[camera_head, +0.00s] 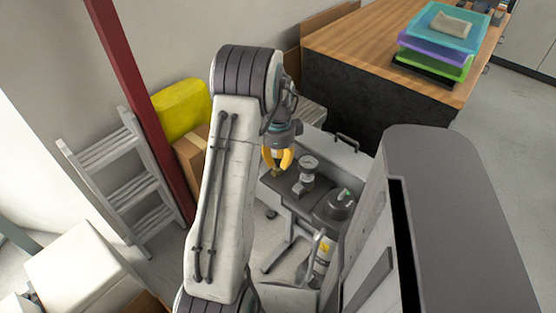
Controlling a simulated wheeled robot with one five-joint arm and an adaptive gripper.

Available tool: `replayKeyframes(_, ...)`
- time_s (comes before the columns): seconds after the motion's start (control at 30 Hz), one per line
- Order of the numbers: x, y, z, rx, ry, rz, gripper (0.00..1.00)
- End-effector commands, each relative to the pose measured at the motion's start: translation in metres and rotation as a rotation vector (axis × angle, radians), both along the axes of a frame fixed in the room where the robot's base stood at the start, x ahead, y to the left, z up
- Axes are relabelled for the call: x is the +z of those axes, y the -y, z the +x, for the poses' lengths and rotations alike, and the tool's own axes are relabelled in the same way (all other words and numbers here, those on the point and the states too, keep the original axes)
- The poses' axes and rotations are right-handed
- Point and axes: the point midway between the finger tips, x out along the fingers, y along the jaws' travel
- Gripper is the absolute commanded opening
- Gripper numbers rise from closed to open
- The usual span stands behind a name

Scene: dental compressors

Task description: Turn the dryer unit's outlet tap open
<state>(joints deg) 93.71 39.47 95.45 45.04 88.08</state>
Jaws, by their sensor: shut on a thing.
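My gripper (278,167), with yellow-orange fingers, points down near the middle of the camera_head view. It is shut on a small brass-coloured piece (276,174), which looks to be the outlet tap. The tap's handle angle is too small to make out. Below and to the right is a low dark-topped unit (289,186), seemingly the dryer unit. It carries a grey cylindrical fitting (307,172) and, further right, a dark rounded part (338,204) with a green spot. My fingers hide part of the tap.
A large grey cabinet (440,190) stands close on the right. A wooden-topped counter (365,45) with stacked coloured trays (437,45) is behind. A red post (140,90), a step ladder (130,180) and a cardboard box (190,155) are left. A small cylinder (320,262) stands below the unit.

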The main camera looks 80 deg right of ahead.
Motion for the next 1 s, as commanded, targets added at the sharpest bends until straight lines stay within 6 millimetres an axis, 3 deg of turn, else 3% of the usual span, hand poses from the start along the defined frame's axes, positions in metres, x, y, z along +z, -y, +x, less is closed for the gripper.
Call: replayKeyframes(1.0, -0.0013, 0.0008, -0.0040, 0.898, 0.001, 0.004, 0.00)
